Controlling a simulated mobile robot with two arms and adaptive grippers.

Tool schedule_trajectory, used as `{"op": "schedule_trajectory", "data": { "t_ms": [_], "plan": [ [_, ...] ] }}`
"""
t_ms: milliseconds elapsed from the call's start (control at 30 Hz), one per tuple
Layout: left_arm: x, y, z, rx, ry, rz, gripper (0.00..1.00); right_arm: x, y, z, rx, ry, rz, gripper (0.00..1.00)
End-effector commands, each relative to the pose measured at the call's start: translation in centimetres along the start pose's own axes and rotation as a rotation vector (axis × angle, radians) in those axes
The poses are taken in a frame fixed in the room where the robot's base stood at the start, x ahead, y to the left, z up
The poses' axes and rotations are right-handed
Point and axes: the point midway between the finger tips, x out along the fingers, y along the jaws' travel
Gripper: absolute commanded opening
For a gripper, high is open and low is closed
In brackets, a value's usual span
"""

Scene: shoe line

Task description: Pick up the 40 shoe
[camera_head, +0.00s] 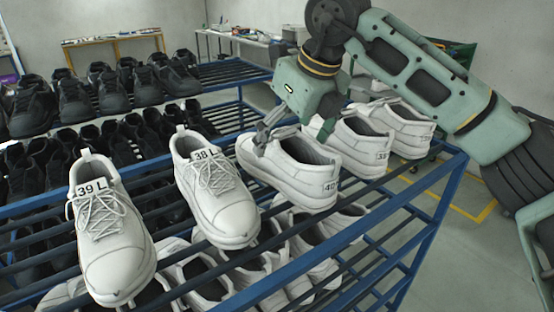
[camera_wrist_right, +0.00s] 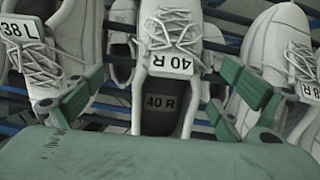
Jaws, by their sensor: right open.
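The white 40 shoe (camera_head: 285,172) rests on the top level of the blue rack, its heel label reading 40 toward me. In the right wrist view the shoe (camera_wrist_right: 172,70) shows a 40 R tag on its tongue and 40 R on its insole, between the fingers. My right gripper (camera_head: 268,133) is at the far side of this shoe in the head view. In the wrist view the gripper (camera_wrist_right: 165,95) is open, one finger on each side of the shoe; contact cannot be told. My left gripper is not in view.
White shoes tagged 39 L (camera_head: 108,235) and 38 L (camera_head: 213,190) stand to the left. Two more white shoes (camera_head: 355,145) stand close on the right. The blue rack (camera_head: 425,215) has more white shoes below; black shoes (camera_head: 105,90) fill a rack behind.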

Motion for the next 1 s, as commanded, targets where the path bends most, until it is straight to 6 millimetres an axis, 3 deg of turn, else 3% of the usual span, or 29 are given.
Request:
{"op": "schedule_trajectory", "data": {
  "t_ms": [300,500,733,1000],
  "plan": [
    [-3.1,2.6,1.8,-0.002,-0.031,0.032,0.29,3.6,-0.8,0.4,0.001,0.003,0.001,0.96],
    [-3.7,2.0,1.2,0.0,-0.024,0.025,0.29,6.0,-0.8,0.4,-0.001,-0.001,0.001,0.96],
    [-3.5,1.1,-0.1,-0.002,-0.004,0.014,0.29,6.4,-0.8,0.3,-0.001,-0.002,0.0,0.96],
    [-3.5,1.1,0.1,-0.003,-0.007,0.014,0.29,6.3,-0.8,0.3,0.0,-0.002,0.0,0.75]
  ]
}}
